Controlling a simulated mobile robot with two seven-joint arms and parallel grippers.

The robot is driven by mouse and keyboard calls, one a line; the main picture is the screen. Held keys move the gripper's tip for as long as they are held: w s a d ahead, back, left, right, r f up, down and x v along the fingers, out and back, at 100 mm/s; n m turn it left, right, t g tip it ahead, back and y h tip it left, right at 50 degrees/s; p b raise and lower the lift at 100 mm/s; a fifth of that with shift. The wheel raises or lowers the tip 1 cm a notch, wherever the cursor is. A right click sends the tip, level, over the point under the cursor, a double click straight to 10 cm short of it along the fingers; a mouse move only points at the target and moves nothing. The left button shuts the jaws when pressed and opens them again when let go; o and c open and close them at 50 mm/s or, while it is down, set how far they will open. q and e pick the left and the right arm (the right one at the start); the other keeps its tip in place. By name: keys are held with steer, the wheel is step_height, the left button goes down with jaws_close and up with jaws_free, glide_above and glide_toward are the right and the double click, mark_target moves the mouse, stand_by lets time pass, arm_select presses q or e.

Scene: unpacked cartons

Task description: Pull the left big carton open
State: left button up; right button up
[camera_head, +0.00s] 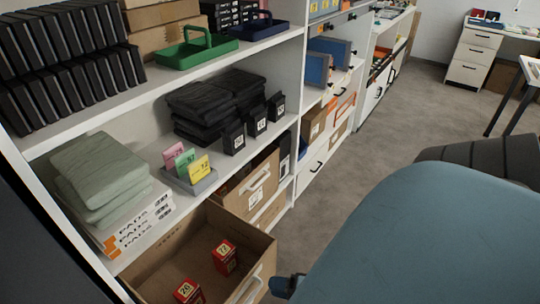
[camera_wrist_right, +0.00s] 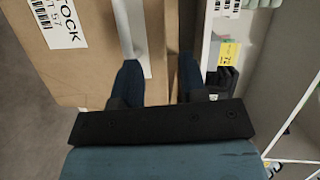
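The left big carton (camera_head: 180,245) is a brown open-topped box at the bottom of the head view, and it stands out from the shelf with its inside showing. Two red boxes, one (camera_head: 224,257) farther back and one (camera_head: 187,291) nearer, are in it. Its front has a pale handle (camera_head: 257,284). My right gripper (camera_head: 284,285) is beside this front, mostly hidden by my blue arm. In the right wrist view the gripper (camera_wrist_right: 160,82) is open, with its blue fingers apart near a carton front with a pale handle strip (camera_wrist_right: 131,28). Contact cannot be told. My left gripper is out of view.
Another brown carton with a handle (camera_head: 258,182) stands in the shelf just beyond. Above are green pads (camera_head: 100,170), coloured cards (camera_head: 187,165) and black boxes. Open grey floor (camera_head: 385,130) lies to the right of the shelves.

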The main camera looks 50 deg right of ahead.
steer(key=s+d+f, duration=0.2)
steer(key=s+d, duration=0.2)
steer(key=s, duration=0.7)
steer(key=shift+d+p, duration=0.3)
steer(key=shift+d, duration=0.1)
stand_by(0.4)
steer(key=shift+f, duration=0.1)
stand_by(0.3)
stand_by(0.4)
